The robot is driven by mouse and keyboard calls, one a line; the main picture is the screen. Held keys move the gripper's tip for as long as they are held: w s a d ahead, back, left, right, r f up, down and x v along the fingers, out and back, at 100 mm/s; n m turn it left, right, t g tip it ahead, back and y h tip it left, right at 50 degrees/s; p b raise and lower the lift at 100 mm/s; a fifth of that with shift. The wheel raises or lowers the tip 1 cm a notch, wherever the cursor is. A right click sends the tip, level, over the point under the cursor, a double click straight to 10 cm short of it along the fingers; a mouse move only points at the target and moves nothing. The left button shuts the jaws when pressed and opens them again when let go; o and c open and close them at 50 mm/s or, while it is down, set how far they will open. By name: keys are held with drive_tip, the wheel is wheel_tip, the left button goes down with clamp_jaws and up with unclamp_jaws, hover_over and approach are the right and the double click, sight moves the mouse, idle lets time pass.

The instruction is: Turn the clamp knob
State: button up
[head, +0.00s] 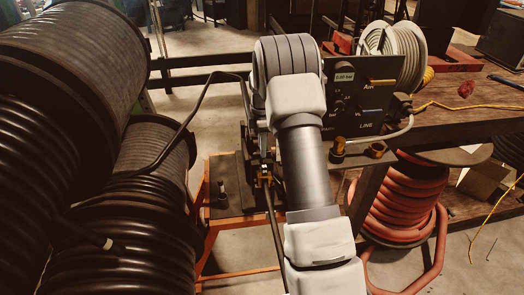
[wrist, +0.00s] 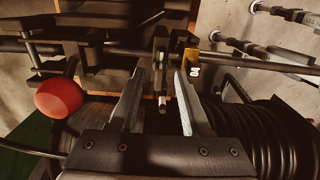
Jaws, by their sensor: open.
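In the wrist view my gripper (wrist: 160,72) is open, its two flat fingers spread apart. A dark upright clamp part (wrist: 161,58) with a thin pin below it shows between and beyond the fingertips; I cannot tell whether it is the clamp knob or whether a finger touches it. A yellow bracket (wrist: 189,62) is close by the right fingertip. A round red knob (wrist: 60,97) is left of the fingers, apart from them. In the head view my arm hides my gripper and much of the crimper; an orange clamp bracket (head: 265,177) shows left of the arm.
Large reels of black hose (head: 75,85) fill the left side. A dark control panel (head: 365,95) stands right of my arm, by a wooden bench (head: 470,100). Red hose (head: 405,200) is coiled below. In the wrist view, horizontal rods (wrist: 255,62) cross beyond the fingers.

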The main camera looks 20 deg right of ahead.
drive_tip(key=shift+f, duration=0.95)
clamp_jaws()
